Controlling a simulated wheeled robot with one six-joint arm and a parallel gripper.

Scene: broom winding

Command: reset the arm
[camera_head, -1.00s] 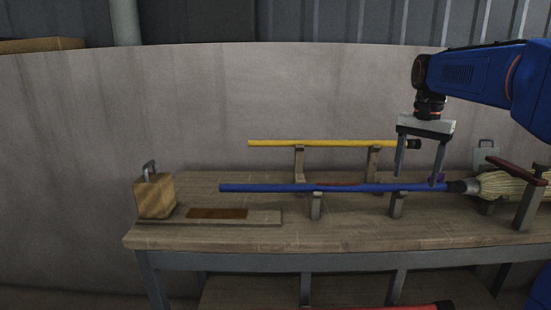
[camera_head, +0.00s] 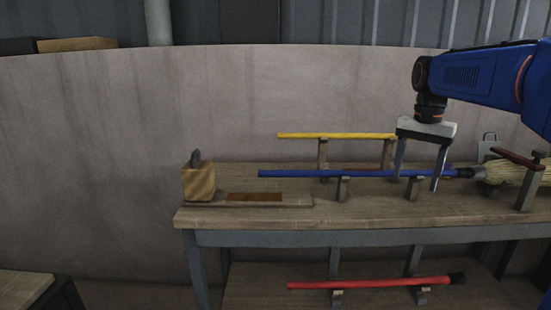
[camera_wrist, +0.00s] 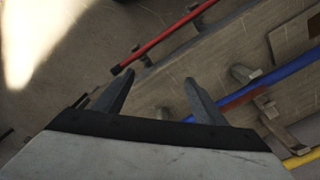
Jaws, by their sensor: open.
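My gripper (camera_head: 419,184) is open and empty, pointing down at the right of the body camera's view. Its fingers overlap the blue handle (camera_head: 310,174) in that view; I cannot tell how far apart they are in depth. In the wrist view my gripper (camera_wrist: 158,90) has its two fingers spread with nothing between them. The blue handle rests across wooden supports on the workbench (camera_head: 262,222) and ends at the right in a straw broom head (camera_head: 508,172). The blue handle also shows in the wrist view (camera_wrist: 291,68).
A yellow pole (camera_head: 335,135) lies on supports behind the blue one. A red pole (camera_head: 360,283) lies on the lower shelf. A wooden block (camera_head: 199,183) stands at the bench's left end. A clamp with a red lever (camera_head: 517,158) stands by the broom head. Another table (camera_head: 22,291) is at lower left.

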